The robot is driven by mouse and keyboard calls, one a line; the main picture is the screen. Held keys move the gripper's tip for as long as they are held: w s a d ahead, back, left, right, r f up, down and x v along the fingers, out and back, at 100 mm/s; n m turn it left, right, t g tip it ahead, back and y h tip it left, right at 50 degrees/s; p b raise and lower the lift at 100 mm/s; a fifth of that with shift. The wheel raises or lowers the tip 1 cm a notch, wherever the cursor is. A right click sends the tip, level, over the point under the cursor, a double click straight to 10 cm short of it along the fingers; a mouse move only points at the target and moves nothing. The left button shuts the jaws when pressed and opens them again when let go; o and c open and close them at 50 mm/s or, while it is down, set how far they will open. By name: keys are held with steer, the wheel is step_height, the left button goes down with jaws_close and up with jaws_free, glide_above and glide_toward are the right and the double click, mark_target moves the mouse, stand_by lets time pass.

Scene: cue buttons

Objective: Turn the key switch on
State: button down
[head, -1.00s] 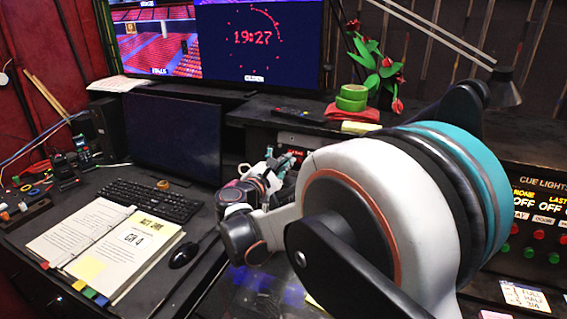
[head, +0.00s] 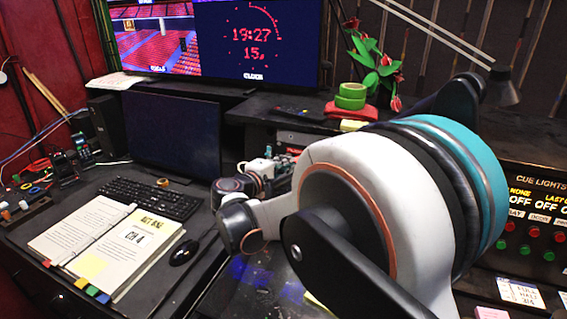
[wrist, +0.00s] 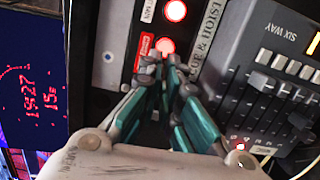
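In the head view my gripper (head: 268,170) is small and partly behind my own arm, in front of the desk's raised section.
A grey fader box (wrist: 268,85) lies close to the right of my fingers in the wrist view. A monitor (head: 172,138), keyboard (head: 150,198), open binder (head: 108,243) and mouse (head: 184,252) are on the left desk. Green tape rolls (head: 350,96) sit on the upper shelf.

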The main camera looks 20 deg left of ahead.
steer(key=shift+f+m, duration=0.1)
steer(key=shift+m, duration=0.2)
steer(key=c, duration=1.8)
jaws_free()
steer(key=shift+s, duration=0.1)
steer(key=v, duration=1.2)
